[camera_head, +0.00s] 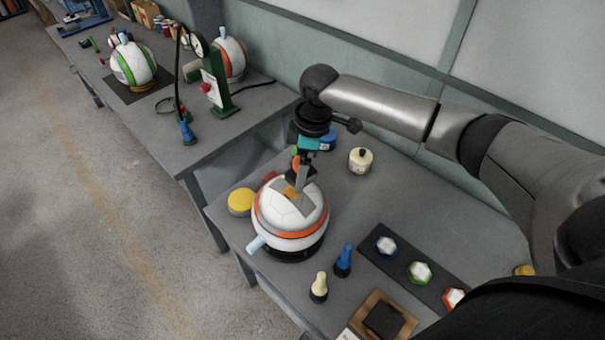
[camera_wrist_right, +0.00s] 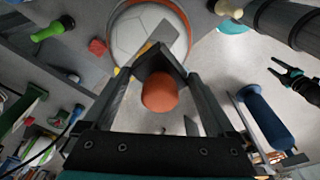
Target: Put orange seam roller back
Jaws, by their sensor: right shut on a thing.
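A white ball (camera_head: 285,212) with an orange band sits on a dark round stand at the near left of the table. My right gripper (camera_head: 303,172) is over the ball's top and points down. In the right wrist view it is shut on the orange seam roller (camera_wrist_right: 160,93), whose rounded orange end shows between the fingers. The ball (camera_wrist_right: 150,35) lies just beyond the fingertips there. A grey flat piece overlaps the ball; I cannot tell whether the roller touches it. My left gripper (camera_wrist_right: 282,70) shows small at the right of the wrist view, fingers apart and empty.
A yellow round pot (camera_head: 241,201) stands left of the ball, a cream pot (camera_head: 360,160) behind. A blue-topped tool (camera_head: 344,260) and a cream-topped tool (camera_head: 319,287) stand in front. A dark strip with hexagonal pieces (camera_head: 419,272) and a wooden tray (camera_head: 358,329) lie right.

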